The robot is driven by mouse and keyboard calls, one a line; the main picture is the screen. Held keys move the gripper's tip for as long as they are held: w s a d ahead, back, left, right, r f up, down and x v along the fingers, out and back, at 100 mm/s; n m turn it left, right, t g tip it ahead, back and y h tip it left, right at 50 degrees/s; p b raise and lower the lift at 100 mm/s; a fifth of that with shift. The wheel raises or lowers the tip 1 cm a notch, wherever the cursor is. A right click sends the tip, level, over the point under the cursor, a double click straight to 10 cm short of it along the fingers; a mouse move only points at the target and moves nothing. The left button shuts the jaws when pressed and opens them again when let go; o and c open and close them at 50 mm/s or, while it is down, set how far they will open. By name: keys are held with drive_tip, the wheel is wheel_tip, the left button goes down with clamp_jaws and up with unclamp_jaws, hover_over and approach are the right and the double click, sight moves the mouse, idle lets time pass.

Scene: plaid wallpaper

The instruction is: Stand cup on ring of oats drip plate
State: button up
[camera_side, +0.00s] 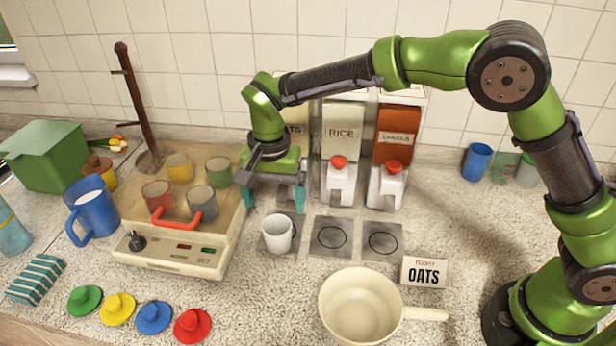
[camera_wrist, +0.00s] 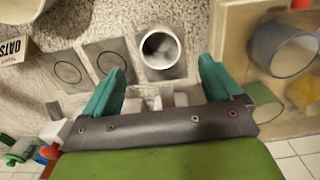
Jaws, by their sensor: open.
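The white cup (camera_side: 277,235) stands upright and empty on the leftmost grey drip plate (camera_side: 299,219), in front of the OATS dispenser (camera_side: 295,118). The wrist view shows the cup (camera_wrist: 160,47) near the middle of that plate (camera_wrist: 176,72); its ring is hidden, so exact centring cannot be told. My gripper (camera_side: 273,200) is open and empty, behind and above the cup. In the wrist view the teal fingers of my gripper (camera_wrist: 160,70) are spread, with the cup beyond their tips and apart from them.
The RICE (camera_side: 342,133) and LENTILS (camera_side: 398,133) dispensers stand to the right, with bare ringed plates (camera_side: 331,236) (camera_side: 383,240) before them. A cream pan (camera_side: 360,305) and an OATS sign (camera_side: 425,272) are in front.

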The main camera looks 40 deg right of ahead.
drive_tip(key=s+d+r+n+t+y, duration=0.1)
drive_tip(key=s+d+r, duration=0.3)
drive_tip(key=d+r, duration=0.25)
drive_tip(key=s+d+r+n+t+y, duration=0.1)
drive_tip(key=s+d+r+t, duration=0.1)
drive_tip(key=s+d+r, duration=0.35)
drive_tip(key=s+d+r+n+t, duration=0.1)
drive_tip(key=s+d+t, duration=0.3)
drive_tip(key=s+d, duration=0.4)
drive_tip(key=s+n, duration=0.1)
drive_tip(key=s, duration=0.2)
drive_tip(key=shift+d+n, duration=0.3)
drive_tip(key=shift+n, duration=0.1)
drive_tip(key=shift+w+r, duration=0.1)
